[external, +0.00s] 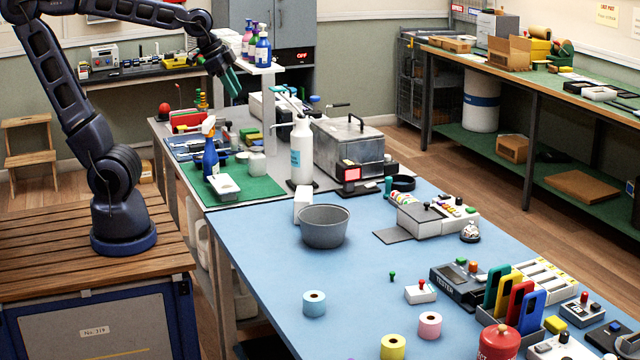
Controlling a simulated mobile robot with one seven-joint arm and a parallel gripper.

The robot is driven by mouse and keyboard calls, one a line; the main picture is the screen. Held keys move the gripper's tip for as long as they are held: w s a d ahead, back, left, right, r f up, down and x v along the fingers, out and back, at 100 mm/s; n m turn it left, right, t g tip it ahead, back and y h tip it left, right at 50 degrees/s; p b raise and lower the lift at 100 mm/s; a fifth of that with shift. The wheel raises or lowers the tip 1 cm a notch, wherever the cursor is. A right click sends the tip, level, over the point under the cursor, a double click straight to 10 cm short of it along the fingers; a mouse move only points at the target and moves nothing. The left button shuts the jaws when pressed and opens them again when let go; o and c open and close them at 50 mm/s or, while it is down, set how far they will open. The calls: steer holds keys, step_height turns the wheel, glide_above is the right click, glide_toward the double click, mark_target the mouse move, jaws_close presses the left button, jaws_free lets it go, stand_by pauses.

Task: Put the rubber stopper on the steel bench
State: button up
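I cannot pick out the rubber stopper with certainty in the external view; several small items are too small to tell apart. The grey bench (158,128) behind the blue table appears to be the steel bench. It carries a green mat, a spray bottle and a metal tank. My gripper (231,82), with teal-green fingertips, hangs high above the far part of this bench, left of the shelf with small bottles. The fingers are small and close together in this view, so I cannot tell whether they are open, shut or holding anything.
The blue table (260,265) carries a grey bowl (325,227), tape rolls, a phone rack and small devices. A metal tank (352,150), a white bottle (301,150) and a raised bottle shelf (262,68) stand as obstacles. The blue table's left front is clear.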

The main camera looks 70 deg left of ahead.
steer(key=w+d+f+m+t, duration=0.1)
steer(key=w+d+f+m, duration=0.4)
steer(key=w+d+m, duration=0.4)
steer(key=w+d+f+m+t, duration=0.2)
steer(key=w+d+f+m, duration=0.3)
steer(key=w+d+m, duration=0.5)
steer(key=d+r+m+t+h, duration=0.2)
steer(key=d+r+m, duration=0.4)
steer(key=d+m, duration=0.3)
steer(key=d+r+m+t+h, duration=0.2)
steer(key=d+r+m, duration=0.5)
steer(key=d, duration=0.4)
glide_toward(392, 272)
steer(key=shift+x, duration=5.1)
jaws_close()
